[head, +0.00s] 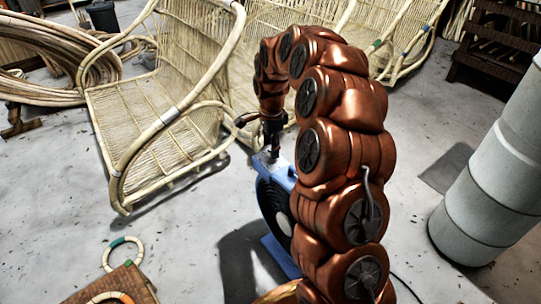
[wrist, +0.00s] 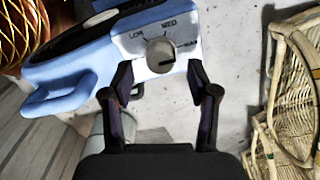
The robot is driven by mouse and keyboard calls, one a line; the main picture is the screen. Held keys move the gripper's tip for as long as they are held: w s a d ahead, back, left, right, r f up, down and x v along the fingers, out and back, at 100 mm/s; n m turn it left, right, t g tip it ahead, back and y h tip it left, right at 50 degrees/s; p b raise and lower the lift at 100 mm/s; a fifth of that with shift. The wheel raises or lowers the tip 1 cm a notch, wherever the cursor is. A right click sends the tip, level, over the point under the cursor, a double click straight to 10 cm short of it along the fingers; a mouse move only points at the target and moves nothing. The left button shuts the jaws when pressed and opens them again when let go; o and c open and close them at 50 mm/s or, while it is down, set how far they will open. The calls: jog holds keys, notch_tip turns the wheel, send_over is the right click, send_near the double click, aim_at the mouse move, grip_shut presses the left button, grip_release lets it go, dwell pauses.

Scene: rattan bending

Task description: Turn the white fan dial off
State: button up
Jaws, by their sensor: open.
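The fan (head: 272,256) is blue with a dark round grille and stands on the floor under my arm in the head view. In the wrist view its blue housing (wrist: 70,75) shows the pale dial (wrist: 159,55) on a light panel marked LOW, MED and MAX. A dark pointer line on the dial points right, near MAX. My gripper (wrist: 161,78) is open, with one finger on each side just below the dial, and nothing between the fingers. In the head view my gripper (head: 271,147) is above the fan's top; the dial cannot be made out there.
A rattan chair (head: 160,110) stands left of the fan, with more rattan seats behind. A grey cylindrical duct (head: 495,170) stands at the right. Some floor between is clear.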

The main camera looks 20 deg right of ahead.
jog(key=shift+f+b, duration=0.35)
jog(key=shift+f, duration=1.15)
grip_shut()
